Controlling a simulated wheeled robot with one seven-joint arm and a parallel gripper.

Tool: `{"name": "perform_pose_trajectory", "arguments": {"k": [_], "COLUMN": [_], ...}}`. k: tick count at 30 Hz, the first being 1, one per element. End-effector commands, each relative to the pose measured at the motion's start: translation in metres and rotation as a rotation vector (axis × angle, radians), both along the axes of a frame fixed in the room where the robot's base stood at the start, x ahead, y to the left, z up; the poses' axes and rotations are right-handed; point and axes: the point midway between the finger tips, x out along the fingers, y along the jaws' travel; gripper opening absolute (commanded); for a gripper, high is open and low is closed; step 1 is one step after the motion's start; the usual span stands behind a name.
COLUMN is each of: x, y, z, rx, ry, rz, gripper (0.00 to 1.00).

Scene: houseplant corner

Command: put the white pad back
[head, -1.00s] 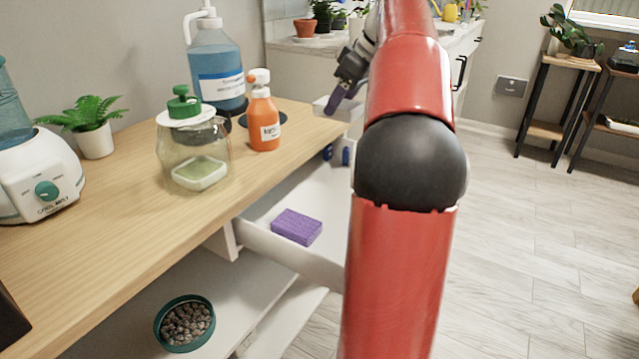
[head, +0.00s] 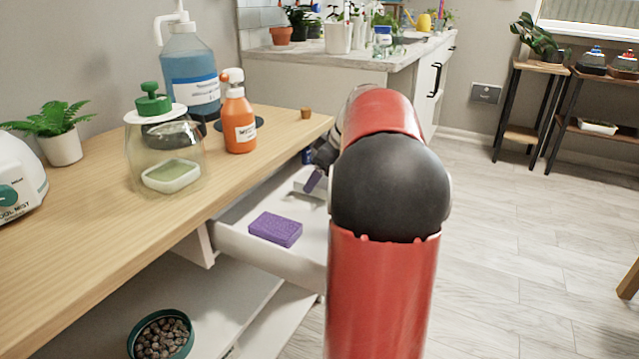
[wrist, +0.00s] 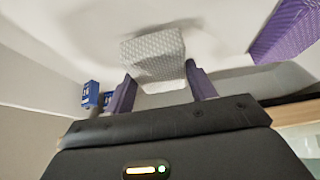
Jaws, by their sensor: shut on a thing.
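The white pad (wrist: 153,52), a pale block with a textured face, is between the purple fingertips of my gripper (wrist: 160,76) in the wrist view. My gripper is shut on it. In the head view my gripper (head: 314,180) is low inside the open white drawer (head: 255,258), partly hidden behind my red arm. The pad is hard to make out there. I cannot tell whether it touches the drawer floor. A purple sponge (head: 275,229) lies in the drawer nearer the front left; it also shows in the wrist view (wrist: 288,30).
A blue item (wrist: 91,94) is in the drawer, left in the wrist view. The wooden top (head: 100,220) above carries a glass jar (head: 165,160), an orange spray bottle (head: 238,120) and a blue jug (head: 190,70). A bowl of pebbles (head: 160,338) sits on the shelf below.

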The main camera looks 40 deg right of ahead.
Motion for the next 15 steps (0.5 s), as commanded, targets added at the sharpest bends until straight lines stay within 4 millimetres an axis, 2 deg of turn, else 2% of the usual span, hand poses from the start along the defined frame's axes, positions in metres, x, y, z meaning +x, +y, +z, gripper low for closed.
{"name": "perform_pose_trajectory", "arguments": {"k": [1,3,13,14,15], "x": [-0.0004,-0.0002,0.0000,0.0000,0.0000], "y": [0.0004,0.0002,0.0001,0.0001,0.0001], "z": [-0.0088,-0.0132,-0.0167,-0.0164,-0.0153], "rx": [0.002,0.000,0.000,0.000,0.000], "ry": [0.002,0.000,0.000,-0.001,-0.001], "rz": [0.000,-0.001,0.000,0.000,0.000], "gripper": [0.37,0.37,0.37,0.57,0.62]}}
